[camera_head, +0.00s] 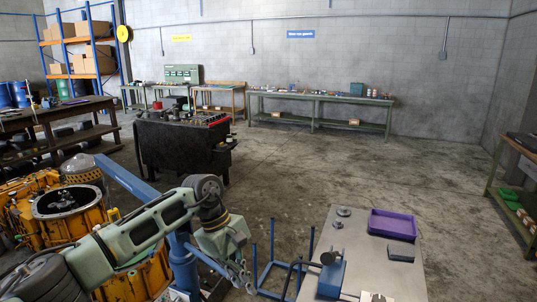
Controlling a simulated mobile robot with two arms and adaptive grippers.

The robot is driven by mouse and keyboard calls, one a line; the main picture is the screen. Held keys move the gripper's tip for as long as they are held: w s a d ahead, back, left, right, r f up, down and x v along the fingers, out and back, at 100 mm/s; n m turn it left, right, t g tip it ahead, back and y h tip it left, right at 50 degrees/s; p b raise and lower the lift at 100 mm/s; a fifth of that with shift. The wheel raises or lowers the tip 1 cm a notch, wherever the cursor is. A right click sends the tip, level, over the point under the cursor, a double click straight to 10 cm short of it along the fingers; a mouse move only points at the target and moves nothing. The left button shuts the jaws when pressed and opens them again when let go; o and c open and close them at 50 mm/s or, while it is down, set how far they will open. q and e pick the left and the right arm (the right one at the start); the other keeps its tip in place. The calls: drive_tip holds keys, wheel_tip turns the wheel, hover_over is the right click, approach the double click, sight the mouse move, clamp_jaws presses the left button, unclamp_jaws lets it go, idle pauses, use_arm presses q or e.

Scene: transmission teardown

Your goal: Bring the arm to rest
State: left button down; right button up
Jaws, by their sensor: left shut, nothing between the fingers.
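My left arm comes in from the lower left of the head view, grey-green with dark joints. My left gripper (241,278) hangs at its end, pointing down and a little right. It is shut and empty, left of the metal-topped table and over a blue frame (272,262). My right gripper is not in view.
The metal-topped table (405,268) at the lower right bears a purple tray (393,224), a blue fixture (331,276) and small parts. A yellow transmission housing (92,222) stands at the left. A black workbench (172,150) stands farther back. The central floor is clear.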

use_arm(q)
drive_tip(key=d+f+n+t+h+b, duration=0.1)
drive_tip(key=d+f+n+t+h, duration=0.2)
drive_tip(key=d+f+n+h, duration=1)
drive_tip(key=s+a+f+n+t+y, duration=0.2)
drive_tip(key=a+f+n+t+y, duration=0.45)
drive_tip(key=f+n, duration=0.75)
drive_tip(key=s+a+f+n+t+y, duration=0.2)
drive_tip(key=a+f+n+t+y, duration=0.1)
drive_tip(key=a+f+n, duration=1)
drive_tip(key=s+a+f+n+g+y+b, duration=0.1)
drive_tip(key=s+a+f+n+g+y, duration=0.2)
drive_tip(key=s+f+n, duration=0.55)
drive_tip(key=s+a+f+n+g+y+b, duration=0.1)
drive_tip(key=s+a+f+n+y, duration=0.3)
drive_tip(key=s+f, duration=0.8)
drive_tip(key=s+a+f+n+g, duration=0.2)
drive_tip(key=s+n+g, duration=0.1)
drive_tip(key=s, duration=1.1)
drive_tip(key=s+a+f+n+g, duration=0.2)
drive_tip(key=s+n+g, duration=0.1)
drive_tip(key=s, duration=1)
drive_tip(key=shift+s+f+n, duration=0.2)
drive_tip(key=shift+s+n, duration=0.2)
drive_tip(key=shift+n, duration=0.25)
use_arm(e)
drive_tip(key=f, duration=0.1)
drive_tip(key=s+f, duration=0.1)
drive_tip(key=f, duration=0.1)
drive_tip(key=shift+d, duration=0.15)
